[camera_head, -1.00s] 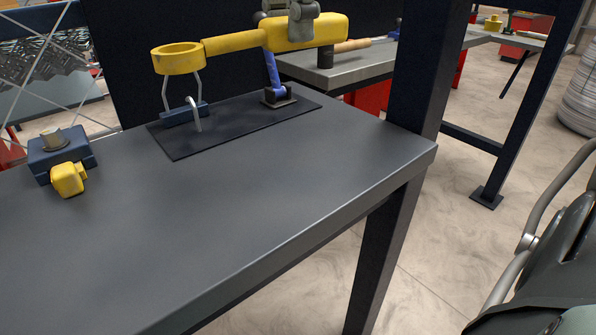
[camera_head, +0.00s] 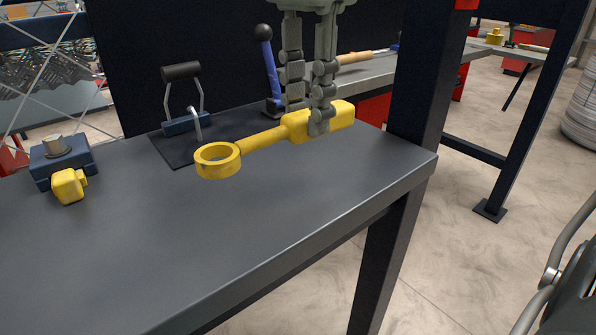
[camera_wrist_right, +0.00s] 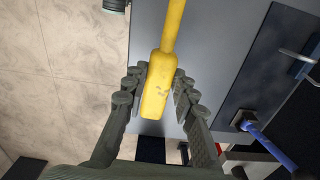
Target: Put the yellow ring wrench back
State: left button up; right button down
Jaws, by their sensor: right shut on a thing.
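The yellow ring wrench (camera_head: 262,139) has a round open ring at its left end and a thick block handle at its right end. My right gripper (camera_head: 308,125) is shut on the handle from above. The wrench looks held above the dark table, ring to the left, over the table's right part. In the right wrist view the handle (camera_wrist_right: 157,90) lies between the two fingers, with the shaft running up out of frame. My left gripper does not show.
On the dark table (camera_head: 200,240) stand a black-handled clamp (camera_head: 182,95) and a blue lever with a black ball (camera_head: 268,65), both on a black plate. At left is a blue block with a yellow knob (camera_head: 62,165). The table's front middle is clear.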

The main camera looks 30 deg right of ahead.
notch_tip(320, 180, down, 8)
jog(key=shift+r, duration=0.1)
jog(key=shift+f, duration=0.3)
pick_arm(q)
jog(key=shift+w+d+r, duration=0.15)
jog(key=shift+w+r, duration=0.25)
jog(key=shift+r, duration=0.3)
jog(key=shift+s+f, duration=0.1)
pick_arm(e)
jog(key=shift+f, duration=0.1)
jog(key=shift+b, duration=0.3)
jog(key=c, duration=1.2)
grip_release()
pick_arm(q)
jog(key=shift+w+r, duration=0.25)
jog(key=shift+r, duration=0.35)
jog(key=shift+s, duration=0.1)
